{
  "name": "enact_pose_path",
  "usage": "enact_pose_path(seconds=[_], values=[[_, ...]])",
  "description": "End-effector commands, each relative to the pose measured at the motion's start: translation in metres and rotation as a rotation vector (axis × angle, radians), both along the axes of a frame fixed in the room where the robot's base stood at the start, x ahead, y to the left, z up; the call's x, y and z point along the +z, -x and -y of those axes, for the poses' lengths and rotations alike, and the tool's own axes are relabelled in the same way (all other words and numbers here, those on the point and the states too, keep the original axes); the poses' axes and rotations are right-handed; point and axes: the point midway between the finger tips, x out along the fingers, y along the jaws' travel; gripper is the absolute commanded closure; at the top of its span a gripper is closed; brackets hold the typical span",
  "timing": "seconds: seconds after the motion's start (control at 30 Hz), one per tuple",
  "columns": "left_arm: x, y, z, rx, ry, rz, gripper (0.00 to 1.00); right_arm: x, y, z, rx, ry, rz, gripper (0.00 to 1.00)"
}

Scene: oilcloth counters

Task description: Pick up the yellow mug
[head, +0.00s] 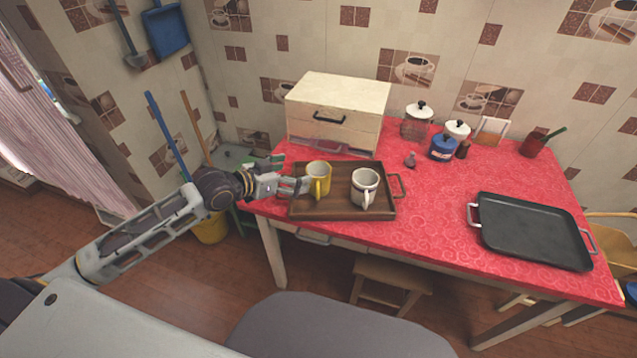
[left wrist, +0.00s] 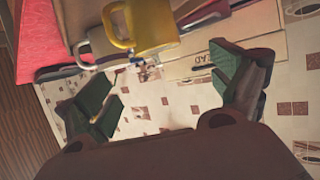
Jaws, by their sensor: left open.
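The yellow mug (head: 319,178) stands upright near the left side of a brown wooden tray (head: 345,208) on the red-covered table. A white mug (head: 364,186) stands to its right on the same tray. My left gripper (head: 298,185) is at the tray's left side, just left of the yellow mug. In the left wrist view the gripper (left wrist: 165,95) is open, its green-padded fingers apart and nothing between them. The yellow mug (left wrist: 153,25) shows there beyond the fingertips, partly cut by the frame edge, with the white mug (left wrist: 98,45) beside it. My right gripper is out of view.
A cream bread box (head: 335,105) stands behind the tray. Jars (head: 417,123) and a blue canister (head: 443,148) stand at the back. A black tray (head: 530,232) lies at the right. The red tabletop (head: 432,205) between both trays is clear.

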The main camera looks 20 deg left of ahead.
Motion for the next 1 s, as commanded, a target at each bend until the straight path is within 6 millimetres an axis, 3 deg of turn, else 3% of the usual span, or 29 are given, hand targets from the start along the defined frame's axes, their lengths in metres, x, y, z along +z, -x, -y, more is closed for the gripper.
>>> enact_pose_path(seconds=[0.4, 1.0], values=[[-0.009, -0.019, 0.012, 0.0, 0.001, 0.002, 0.06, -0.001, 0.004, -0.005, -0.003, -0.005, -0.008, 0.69], [-0.02, -0.04, 0.025, -0.001, 0.0, 0.0, 0.06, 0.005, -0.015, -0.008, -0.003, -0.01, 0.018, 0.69]])
